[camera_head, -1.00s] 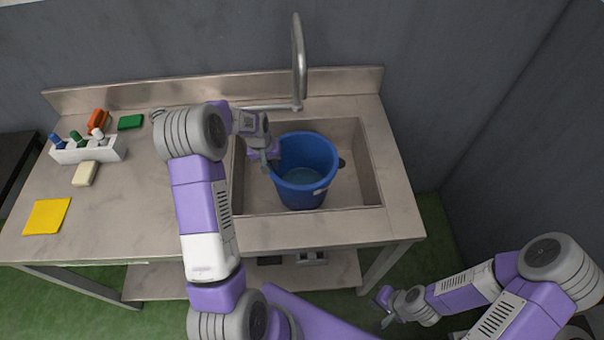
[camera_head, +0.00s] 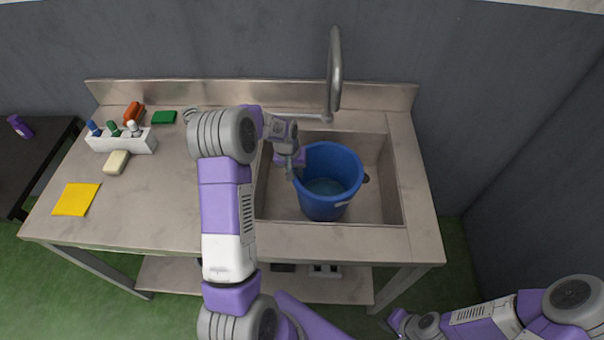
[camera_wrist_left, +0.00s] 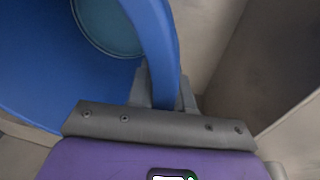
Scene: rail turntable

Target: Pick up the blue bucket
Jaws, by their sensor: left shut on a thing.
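The blue bucket (camera_head: 326,200) stands in the steel sink, with what looks like water or a paler bottom inside. My left gripper (camera_head: 293,172) is at the bucket's left rim. In the left wrist view the two fingers (camera_wrist_left: 165,92) lie on either side of the bucket wall (camera_wrist_left: 152,40), shut on the rim. The bucket looks upright. My right gripper (camera_head: 399,322) is low at the right, away from the sink, near the bottom of the head view; its fingers are too small to read.
The sink basin (camera_head: 385,205) surrounds the bucket. A tall faucet (camera_head: 335,75) rises behind it. On the counter's left are a white holder with bottles (camera_head: 122,142), a green sponge (camera_head: 164,117), a soap bar (camera_head: 116,162) and a yellow cloth (camera_head: 76,199). A dark side table (camera_head: 25,165) stands further left.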

